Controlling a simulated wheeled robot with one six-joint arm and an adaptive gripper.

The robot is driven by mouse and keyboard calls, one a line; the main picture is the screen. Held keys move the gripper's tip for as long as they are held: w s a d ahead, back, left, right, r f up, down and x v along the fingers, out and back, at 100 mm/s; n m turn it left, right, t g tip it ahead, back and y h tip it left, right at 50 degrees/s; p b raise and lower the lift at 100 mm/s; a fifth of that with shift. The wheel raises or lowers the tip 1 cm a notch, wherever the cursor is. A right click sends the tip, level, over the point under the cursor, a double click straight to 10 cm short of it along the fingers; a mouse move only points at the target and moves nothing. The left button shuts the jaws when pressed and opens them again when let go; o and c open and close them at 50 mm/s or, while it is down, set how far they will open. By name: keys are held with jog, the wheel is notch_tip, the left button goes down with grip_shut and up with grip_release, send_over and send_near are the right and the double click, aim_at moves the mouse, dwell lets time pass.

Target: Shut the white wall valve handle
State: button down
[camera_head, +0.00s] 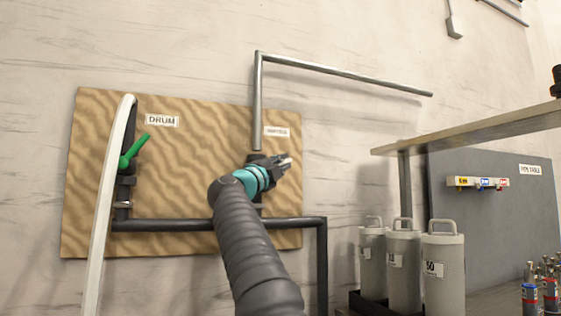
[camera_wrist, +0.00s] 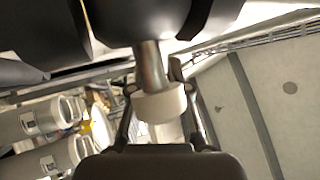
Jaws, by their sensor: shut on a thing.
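The white valve handle (camera_wrist: 160,104) shows in the wrist view as a pale round grip on a bright metal stem, between my two fingers. My gripper (camera_wrist: 158,88) is shut on it, one finger along each side. In the head view my gripper (camera_head: 282,163) is at the right part of the wooden board (camera_head: 190,178), below the right label and the end of the upright grey pipe. There my wrist and fingers hide most of the valve, and the angle of its handle cannot be told.
A green handle (camera_head: 134,150) is on the board's left valve, under the DRUM label (camera_head: 162,120). A white hose (camera_head: 106,200) hangs beside it. A dark pipe (camera_head: 170,224) runs below. Grey canisters (camera_head: 403,268) and a shelf (camera_head: 470,128) stand to the right.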

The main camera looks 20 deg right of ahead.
jog(key=shift+d+f+m+g+y, duration=0.15)
jog(key=shift+f+m+g+y, duration=0.15)
jog(key=shift+f+m+g, duration=0.25)
dwell(0.9)
jog(key=c, duration=1.1)
grip_release()
jog(key=shift+r, duration=0.15)
jog(key=shift+s+a, duration=0.15)
jog(key=shift+a, duration=0.05)
jog(key=shift+s+a, duration=0.2)
jog(key=shift+a, duration=0.1)
jog(key=shift+v, duration=5.45)
